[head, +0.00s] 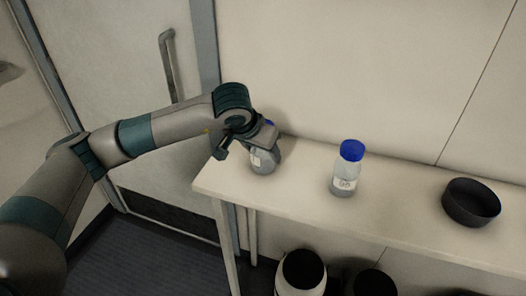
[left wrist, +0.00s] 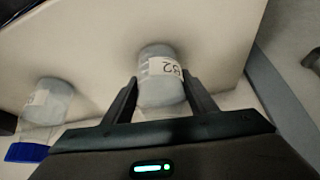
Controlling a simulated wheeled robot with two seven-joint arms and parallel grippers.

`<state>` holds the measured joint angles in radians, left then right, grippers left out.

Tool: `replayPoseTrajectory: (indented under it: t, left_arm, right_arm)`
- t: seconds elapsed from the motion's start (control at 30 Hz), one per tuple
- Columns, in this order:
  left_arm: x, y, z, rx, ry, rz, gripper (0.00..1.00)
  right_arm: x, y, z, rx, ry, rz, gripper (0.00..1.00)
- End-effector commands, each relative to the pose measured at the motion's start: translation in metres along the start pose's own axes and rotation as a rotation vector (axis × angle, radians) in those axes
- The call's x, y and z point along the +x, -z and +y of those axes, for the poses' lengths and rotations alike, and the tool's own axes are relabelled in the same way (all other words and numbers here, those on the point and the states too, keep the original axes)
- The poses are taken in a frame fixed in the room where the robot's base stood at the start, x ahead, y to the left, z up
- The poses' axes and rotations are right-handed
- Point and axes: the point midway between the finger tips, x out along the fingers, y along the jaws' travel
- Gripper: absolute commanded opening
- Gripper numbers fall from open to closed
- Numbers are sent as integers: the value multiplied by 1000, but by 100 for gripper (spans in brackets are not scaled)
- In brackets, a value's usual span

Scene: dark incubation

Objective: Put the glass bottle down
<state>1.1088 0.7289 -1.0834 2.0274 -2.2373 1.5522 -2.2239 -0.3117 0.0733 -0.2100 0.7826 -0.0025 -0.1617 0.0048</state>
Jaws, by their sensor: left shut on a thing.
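A glass bottle (head: 264,160) with a pale label and a blue cap stands at the left end of the narrow table (head: 300,186), partly hidden by my left gripper (head: 238,146). In the left wrist view, the fingers of my left gripper (left wrist: 162,104) are on either side of this bottle (left wrist: 160,76), shut on it; its label reads 82. The bottle looks about upright at the tabletop; I cannot tell if its base touches. A second blue-capped bottle (head: 345,172) stands apart to its right and also shows in the left wrist view (left wrist: 48,102). My right gripper is not in view.
A black bowl (head: 470,203) sits on the right part of the table. Dark-mouthed round containers (head: 301,272) stand below the table. A wall is behind, and a door with a handle (head: 170,65) is at left. The tabletop between second bottle and bowl is clear.

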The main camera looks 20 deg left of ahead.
Motion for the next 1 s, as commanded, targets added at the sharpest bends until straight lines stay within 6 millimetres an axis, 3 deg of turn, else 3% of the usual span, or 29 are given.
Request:
replayPoseTrajectory:
  t: [0.17, 0.2, 0.27, 0.83, 1.0]
  left_arm:
    - [0, 0, 0, 0, 0, 2, 15]
    - [0, 0, 0, 0, 0, 0, 62]
    - [0, 0, 0, 0, 0, 0, 71]
    - [-4, 2, 0, 0, 0, 1, 71]
    - [-28, 1, 0, 2, -1, 5, 71]
  right_arm:
    - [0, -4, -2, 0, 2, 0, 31]
    - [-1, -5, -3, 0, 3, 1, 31]
    - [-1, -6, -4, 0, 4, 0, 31]
    - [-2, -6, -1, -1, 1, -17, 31]
    - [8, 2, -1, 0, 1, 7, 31]
